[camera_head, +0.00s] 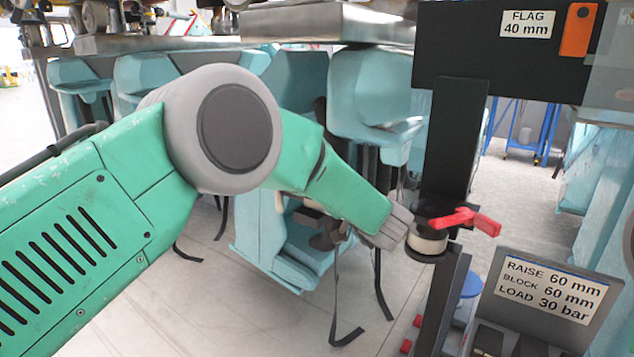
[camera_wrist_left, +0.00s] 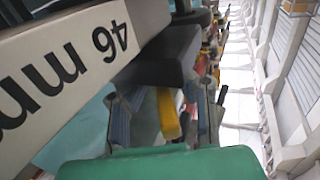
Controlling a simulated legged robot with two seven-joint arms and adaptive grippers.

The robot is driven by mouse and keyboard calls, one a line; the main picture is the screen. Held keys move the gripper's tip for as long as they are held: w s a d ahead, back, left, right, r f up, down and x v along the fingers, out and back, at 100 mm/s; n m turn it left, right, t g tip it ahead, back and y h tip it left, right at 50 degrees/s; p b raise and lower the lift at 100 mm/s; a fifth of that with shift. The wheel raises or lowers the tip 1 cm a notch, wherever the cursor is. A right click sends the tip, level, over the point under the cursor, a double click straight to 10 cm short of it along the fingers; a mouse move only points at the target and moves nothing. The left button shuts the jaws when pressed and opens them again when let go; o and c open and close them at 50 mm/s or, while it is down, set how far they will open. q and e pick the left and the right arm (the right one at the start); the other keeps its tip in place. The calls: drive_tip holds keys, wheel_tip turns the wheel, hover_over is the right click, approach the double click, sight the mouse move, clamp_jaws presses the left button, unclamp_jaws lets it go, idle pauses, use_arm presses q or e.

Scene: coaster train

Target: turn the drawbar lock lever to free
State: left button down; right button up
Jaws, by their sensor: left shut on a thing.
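The red lever (camera_head: 465,221) sits on a pale round hub (camera_head: 427,241) at the foot of a black upright, and its arm points right. My left gripper (camera_head: 399,224) comes in from the left, its grey end close beside the hub. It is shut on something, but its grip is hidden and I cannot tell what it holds. In the left wrist view a pale block or plate marked "46 mm" (camera_wrist_left: 75,55) is very close, with a dark part and a yellow part (camera_wrist_left: 168,115) beyond it. My right gripper is not in view.
A black bar with a "FLAG 40 mm" label (camera_head: 526,24) and an orange tag (camera_head: 579,30) spans the top right. A sign reading "RAISE 60 mm, BLOCK 60 mm, LOAD 30 bar" (camera_head: 550,290) stands at lower right. Teal seats (camera_head: 372,95) hang behind my arm.

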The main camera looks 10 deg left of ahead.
use_arm(q)
drive_tip(key=shift+d, duration=0.1)
drive_tip(key=c, duration=1.6)
unclamp_jaws()
drive_tip(key=shift+d, duration=0.1)
drive_tip(key=shift+r, duration=0.15)
drive_tip(key=shift+r, duration=0.4)
wheel_tip(320, 180, up, 9)
drive_tip(key=shift+d+f, duration=0.1)
